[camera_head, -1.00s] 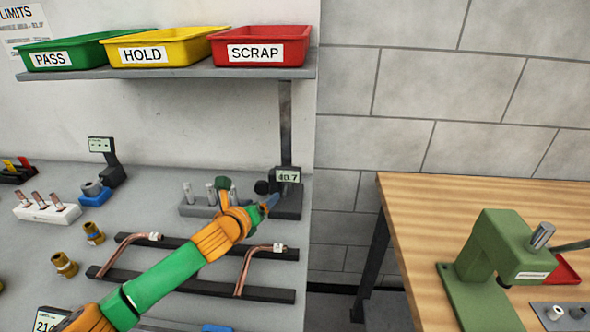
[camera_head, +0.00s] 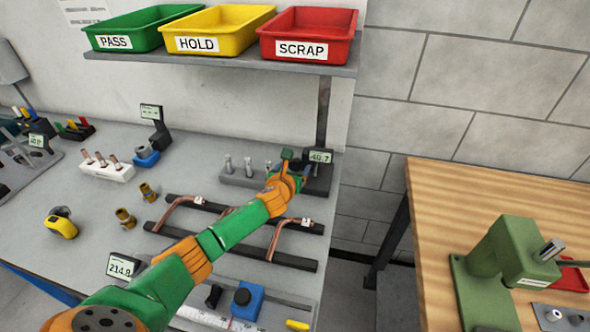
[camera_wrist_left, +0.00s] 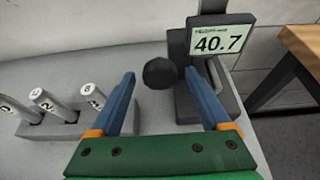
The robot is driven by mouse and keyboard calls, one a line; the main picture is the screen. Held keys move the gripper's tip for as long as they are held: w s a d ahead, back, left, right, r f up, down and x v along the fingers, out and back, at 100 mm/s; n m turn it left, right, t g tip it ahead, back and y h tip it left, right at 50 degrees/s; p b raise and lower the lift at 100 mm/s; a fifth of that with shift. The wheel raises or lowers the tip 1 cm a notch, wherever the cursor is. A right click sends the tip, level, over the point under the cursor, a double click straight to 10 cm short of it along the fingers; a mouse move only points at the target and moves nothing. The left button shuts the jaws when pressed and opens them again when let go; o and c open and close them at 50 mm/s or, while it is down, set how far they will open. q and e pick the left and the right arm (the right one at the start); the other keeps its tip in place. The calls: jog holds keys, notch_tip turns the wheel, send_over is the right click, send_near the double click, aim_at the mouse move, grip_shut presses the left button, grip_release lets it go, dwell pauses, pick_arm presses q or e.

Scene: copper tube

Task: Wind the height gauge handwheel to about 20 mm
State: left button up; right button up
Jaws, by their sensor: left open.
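The height gauge (camera_head: 318,181) is a dark stand with a lit display at the back right of the grey bench. Its display (camera_wrist_left: 222,40) reads 40.7 in the left wrist view. The handwheel (camera_wrist_left: 160,73) is a dark round knob on the gauge's left side; in the head view my gripper hides it. My left gripper (camera_head: 297,177) is at the gauge. In the left wrist view its blue fingers are open (camera_wrist_left: 161,80), with the knob showing between the tips. I cannot tell whether the fingers touch it. My right gripper is not in view.
A grey block with upright pins (camera_head: 240,178) stands left of the gauge. Bent copper tubes (camera_head: 279,238) lie on dark rails in front, under my arm. A shelf (camera_head: 225,70) with PASS, HOLD and SCRAP trays hangs above. A wooden table (camera_head: 440,190) is at the right.

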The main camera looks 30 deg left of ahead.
pick_arm(q)
grip_shut()
dwell(0.3)
